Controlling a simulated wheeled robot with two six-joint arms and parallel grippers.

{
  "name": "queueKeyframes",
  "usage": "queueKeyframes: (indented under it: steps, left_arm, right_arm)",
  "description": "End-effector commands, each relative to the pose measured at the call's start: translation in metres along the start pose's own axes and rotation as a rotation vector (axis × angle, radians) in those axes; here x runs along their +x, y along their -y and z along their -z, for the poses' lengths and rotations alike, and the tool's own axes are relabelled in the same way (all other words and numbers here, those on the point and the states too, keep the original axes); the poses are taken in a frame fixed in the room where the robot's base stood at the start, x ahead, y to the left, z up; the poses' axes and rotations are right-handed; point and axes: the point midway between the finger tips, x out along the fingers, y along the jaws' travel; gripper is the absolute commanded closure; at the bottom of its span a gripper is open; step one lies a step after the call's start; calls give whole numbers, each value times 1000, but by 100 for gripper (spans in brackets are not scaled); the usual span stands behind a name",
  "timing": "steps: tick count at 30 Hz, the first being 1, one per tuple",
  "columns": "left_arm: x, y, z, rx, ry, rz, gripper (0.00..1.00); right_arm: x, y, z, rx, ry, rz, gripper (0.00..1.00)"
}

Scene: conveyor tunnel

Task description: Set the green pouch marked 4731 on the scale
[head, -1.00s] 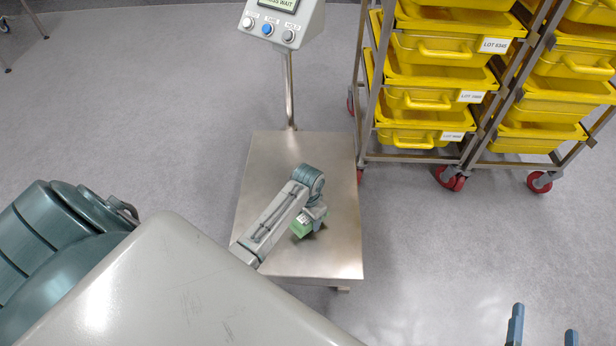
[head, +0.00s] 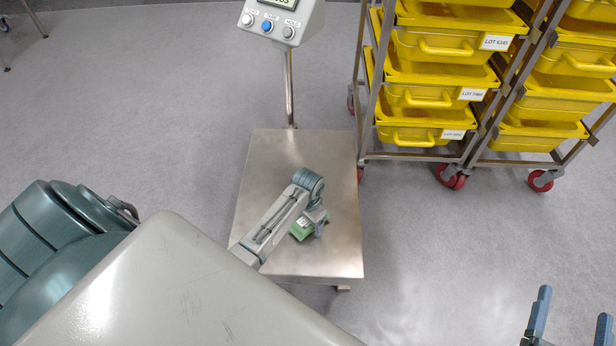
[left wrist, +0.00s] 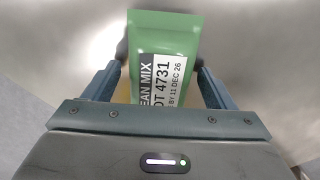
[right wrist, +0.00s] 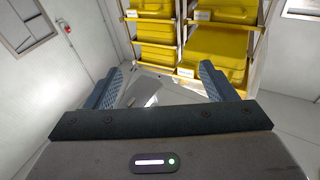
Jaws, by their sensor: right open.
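The green pouch (head: 306,228) lies on the steel platform of the scale (head: 270,185), right of the platform's middle. In the left wrist view the pouch (left wrist: 165,38) shows a white label reading 4731. My left gripper (head: 318,222) is right over the pouch. Its fingers (left wrist: 158,75) stand apart on either side of the pouch, about as wide as the right gripper's. The scale's display (head: 286,3) is cut off at the top edge. My right gripper (head: 570,328) is open and empty over the floor at lower right; its spread fingers (right wrist: 161,80) show in the right wrist view.
A wheeled rack with yellow bins (head: 430,88) stands right of the scale, with a second bin rack (head: 555,95) beside it. The scale's post (head: 290,90) rises behind the platform. Grey floor (head: 140,90) is clear to the left.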

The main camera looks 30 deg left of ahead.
Motion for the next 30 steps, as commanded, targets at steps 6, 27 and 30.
queueKeyframes:
  steps: [6, 27, 30]
  left_arm:
    - [-4, 0, 0, 0, 0, 0, 22]
    - [-92, 1, 0, 0, -1, 1, 22]
    - [-106, 1, 1, 0, -3, 2, 22]
  right_arm:
    - [1, 0, 2, 0, -8, -1, 22]
    - [-90, 14, -117, 103, 751, 8, 22]
    - [-101, 16, -122, 106, 822, 11, 22]
